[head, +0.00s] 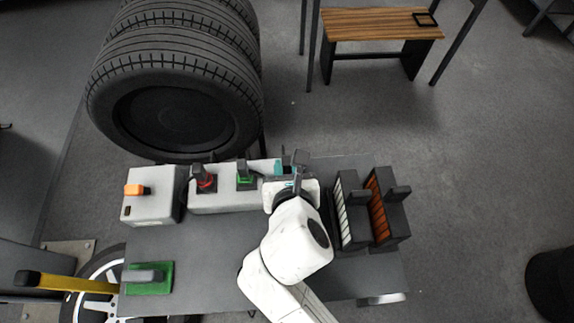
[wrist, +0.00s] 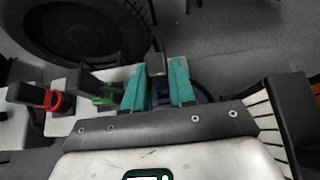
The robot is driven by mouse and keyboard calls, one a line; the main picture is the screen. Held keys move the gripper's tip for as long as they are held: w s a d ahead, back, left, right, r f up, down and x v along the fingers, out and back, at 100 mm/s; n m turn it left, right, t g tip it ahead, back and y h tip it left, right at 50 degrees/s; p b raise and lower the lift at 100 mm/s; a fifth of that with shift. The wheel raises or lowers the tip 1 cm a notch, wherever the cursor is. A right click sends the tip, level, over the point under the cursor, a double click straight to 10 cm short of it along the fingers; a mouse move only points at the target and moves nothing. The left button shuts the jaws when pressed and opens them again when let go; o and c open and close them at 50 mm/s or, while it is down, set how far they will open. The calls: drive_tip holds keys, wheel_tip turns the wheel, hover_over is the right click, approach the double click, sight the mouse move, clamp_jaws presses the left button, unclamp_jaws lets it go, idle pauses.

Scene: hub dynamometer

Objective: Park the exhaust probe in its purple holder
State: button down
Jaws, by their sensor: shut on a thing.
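In the head view a dark grey part of the probe (head: 301,157) sticks out past the fingers. A small patch of purple, apparently the holder (wrist: 161,97), shows low between the fingers. Most of the holder is hidden, and I cannot tell whether the probe touches it.
Left of my gripper are a green lever (head: 244,178), a red lever (head: 204,182) and a box with an orange switch (head: 137,190). Two dark racks, with white (head: 346,212) and orange (head: 381,208) slats, stand close right. Large tyres (head: 175,100) stand behind the bench.

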drive_tip(key=c, duration=0.8)
unclamp_jaws()
drive_tip(key=shift+c, duration=0.2)
drive_tip(key=shift+s, duration=0.1)
drive_tip(key=v, duration=1)
drive_tip(key=shift+s+r, duration=0.25)
